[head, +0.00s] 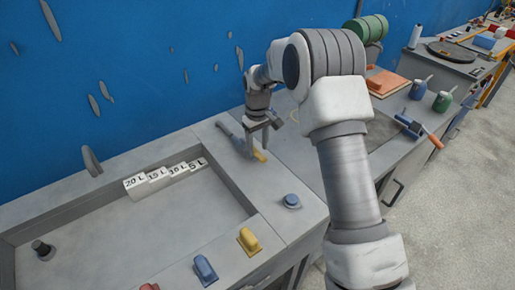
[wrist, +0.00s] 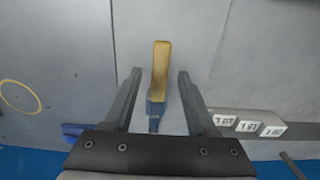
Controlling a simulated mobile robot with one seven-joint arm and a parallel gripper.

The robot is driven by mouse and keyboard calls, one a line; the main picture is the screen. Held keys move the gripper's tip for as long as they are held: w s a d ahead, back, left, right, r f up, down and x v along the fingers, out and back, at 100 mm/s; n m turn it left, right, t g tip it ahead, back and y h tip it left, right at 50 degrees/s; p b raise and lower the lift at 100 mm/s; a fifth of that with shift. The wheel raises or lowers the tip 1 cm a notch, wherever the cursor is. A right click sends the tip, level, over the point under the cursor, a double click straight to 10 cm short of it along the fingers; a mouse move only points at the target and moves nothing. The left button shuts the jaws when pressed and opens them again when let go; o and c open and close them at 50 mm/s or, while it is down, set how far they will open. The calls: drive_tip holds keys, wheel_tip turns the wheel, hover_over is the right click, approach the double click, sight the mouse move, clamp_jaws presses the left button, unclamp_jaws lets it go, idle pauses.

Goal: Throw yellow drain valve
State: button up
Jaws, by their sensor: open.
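My gripper (head: 259,143) is open, pointing down over the counter beyond the trough's right end, well away from that valve. A tool with a yellow handle (wrist: 160,68) and a blue-grey part lies between my fingers in the wrist view, with gaps on both sides. Its yellow end (head: 261,156) shows below my fingers in the head view.
White numbered blocks (head: 165,178) line the trough's far side. A round blue knob (head: 291,201) sits on the rim to the right of the yellow valve. Bottles and an orange-handled tool (head: 435,140) are on the right counter. The blue wall stands behind.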

drive_tip(key=shift+f, duration=0.55)
clamp_jaws()
drive_tip(key=shift+r, duration=0.1)
idle(1.0)
